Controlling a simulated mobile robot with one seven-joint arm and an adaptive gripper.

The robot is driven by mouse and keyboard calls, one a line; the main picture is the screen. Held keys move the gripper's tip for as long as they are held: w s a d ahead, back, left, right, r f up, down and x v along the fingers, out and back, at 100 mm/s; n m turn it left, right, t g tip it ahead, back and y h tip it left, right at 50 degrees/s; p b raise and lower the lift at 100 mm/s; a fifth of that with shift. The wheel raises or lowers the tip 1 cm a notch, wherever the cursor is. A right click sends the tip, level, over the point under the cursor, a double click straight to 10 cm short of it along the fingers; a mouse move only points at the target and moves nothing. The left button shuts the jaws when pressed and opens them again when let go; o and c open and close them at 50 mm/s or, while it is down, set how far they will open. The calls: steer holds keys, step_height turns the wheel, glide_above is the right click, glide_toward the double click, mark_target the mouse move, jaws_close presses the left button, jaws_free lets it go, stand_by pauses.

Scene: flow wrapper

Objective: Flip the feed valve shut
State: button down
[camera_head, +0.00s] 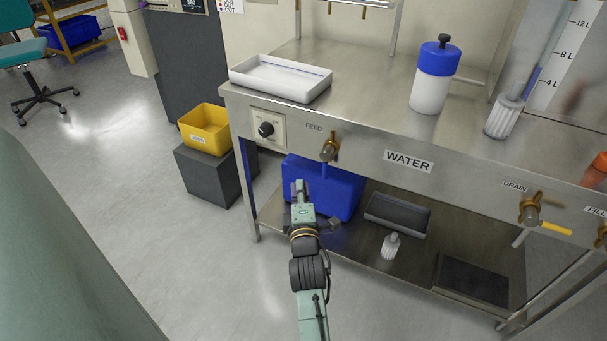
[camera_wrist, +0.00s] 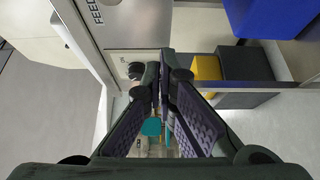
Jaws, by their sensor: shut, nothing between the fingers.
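The feed valve (camera_head: 329,150) is a brass and grey fitting on the front panel of the steel bench, beside the FEED label (camera_head: 314,127). A narrow blue lever (camera_head: 323,171) seems to hang down from it, hard to tell against the blue bin behind. My gripper (camera_head: 299,186) is shut and empty, in front of the bench, below and left of the valve in the head view. In the wrist view my gripper's fingers (camera_wrist: 164,72) converge at their tips. The FEED label (camera_wrist: 97,10) shows there at the top left, but the valve is not visible.
A black dial (camera_head: 265,129) sits left of the valve; it also shows in the wrist view (camera_wrist: 135,70). A blue bin (camera_head: 340,190) stands on the lower shelf behind my gripper. A white tray (camera_head: 280,78) lies on top. The drain valve (camera_head: 530,209) is far right.

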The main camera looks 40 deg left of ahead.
mark_target(327, 164)
steer(key=w+p, duration=0.1)
steer(key=w, duration=0.5)
steer(key=shift+w+a+p, duration=0.15)
steer(key=shift+a+p, duration=0.15)
steer(key=shift+a, duration=0.15)
